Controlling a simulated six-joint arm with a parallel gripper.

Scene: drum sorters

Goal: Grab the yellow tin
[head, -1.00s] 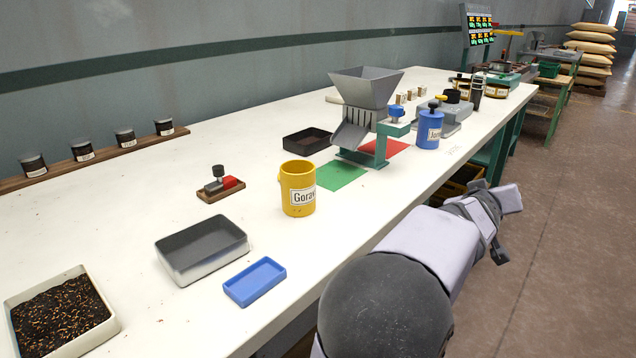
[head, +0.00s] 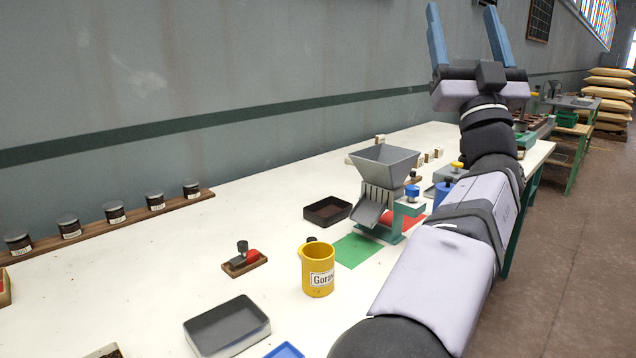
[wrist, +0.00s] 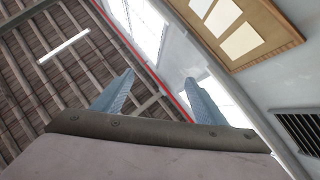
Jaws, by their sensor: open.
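The yellow tin (head: 317,272) stands upright on the white bench in the head view, with a white label reading "Gora" and cut off at its edge. A small dark knob shows just behind its rim. My gripper (head: 466,38) is raised high above the bench at the upper right, fingers pointing up, far from the tin. Its two blue fingers are spread apart with nothing between them. In the wrist view my gripper (wrist: 158,95) is also open and empty, and only the ceiling and wall show beyond it; the tin is not in that view.
A grey hopper machine (head: 384,170) stands behind the tin by a green mat (head: 357,250) and a red mat. A dark tray (head: 327,211), a grey tray (head: 228,328) and a small stamp block (head: 244,262) lie around. Labelled jars (head: 115,212) line the wall. My arm covers the bench's right side.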

